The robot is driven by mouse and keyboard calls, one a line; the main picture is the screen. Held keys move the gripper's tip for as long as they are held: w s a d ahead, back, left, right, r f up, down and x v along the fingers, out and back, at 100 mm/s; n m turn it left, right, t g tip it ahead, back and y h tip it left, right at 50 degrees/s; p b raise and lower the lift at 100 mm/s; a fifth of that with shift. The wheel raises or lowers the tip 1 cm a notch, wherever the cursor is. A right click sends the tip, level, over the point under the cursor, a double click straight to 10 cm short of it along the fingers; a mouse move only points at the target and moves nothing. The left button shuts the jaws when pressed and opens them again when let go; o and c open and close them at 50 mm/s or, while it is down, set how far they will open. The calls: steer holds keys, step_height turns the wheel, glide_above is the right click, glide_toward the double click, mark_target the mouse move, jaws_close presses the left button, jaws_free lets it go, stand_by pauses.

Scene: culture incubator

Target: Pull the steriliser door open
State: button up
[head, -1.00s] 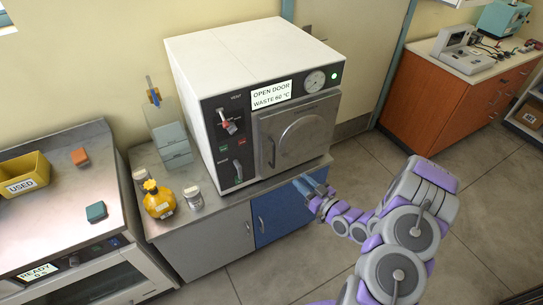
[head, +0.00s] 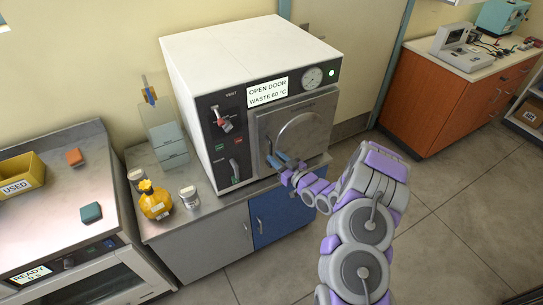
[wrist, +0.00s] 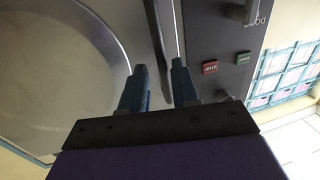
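The steriliser (head: 245,50) is a white box with a dark front, standing on a low cabinet. Its grey door (head: 300,130) has a round raised panel and looks closed. A slim upright handle (head: 268,146) is at the door's left edge. My gripper (head: 281,160) is at the lower part of the handle. In the wrist view, my gripper (wrist: 160,85) has its two blue fingers apart, with the handle bar (wrist: 160,45) running between them. I cannot tell whether either finger touches the bar. The door (wrist: 60,75) fills the left of that view.
The sign (head: 267,92) reads "OPEN DOOR WASTE 60 °C". A yellow bottle (head: 155,200) and a jar (head: 190,197) stand on the counter left of the steriliser. An orange cabinet (head: 430,95) is at the right. The floor in front is clear.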

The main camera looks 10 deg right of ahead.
mark_target(270, 166)
steer(key=shift+a+x, duration=0.25)
steer(key=shift+x, duration=1.4)
steer(key=shift+s, duration=0.15)
steer(key=shift+d, duration=0.1)
jaws_close()
